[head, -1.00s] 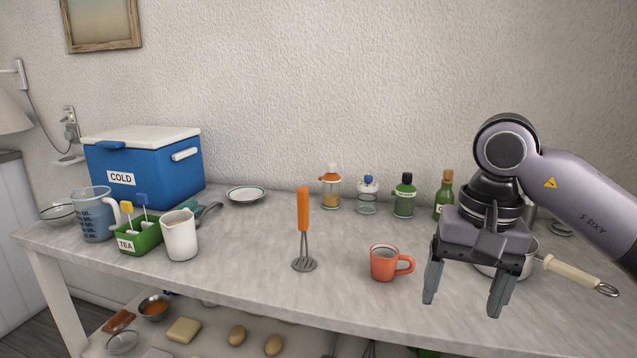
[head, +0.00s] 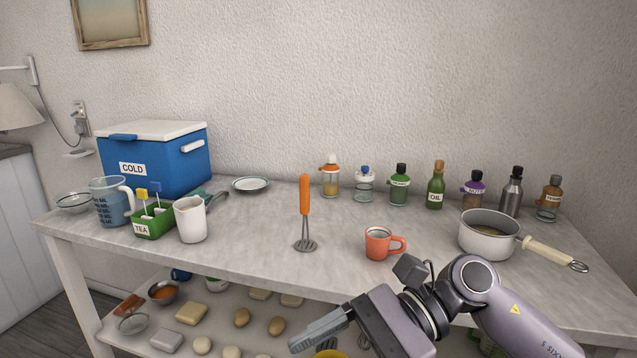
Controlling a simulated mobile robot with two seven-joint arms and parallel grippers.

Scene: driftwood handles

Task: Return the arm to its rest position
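My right arm comes in from the lower right. My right gripper (head: 318,330) hangs in front of the table's front edge, its fingers pointing left over the lower shelf. The fingers are seen side-on and overlap, so the gap between them cannot be made out. No object shows at the fingertips. My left gripper is not in view.
The table (head: 240,215) holds an orange mug (head: 378,245), an upright orange-handled masher (head: 305,200), a pot (head: 487,236), several bottles, a white pitcher (head: 190,220) and a blue cooler (head: 165,165). The lower shelf (head: 215,315) holds bowls and food items.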

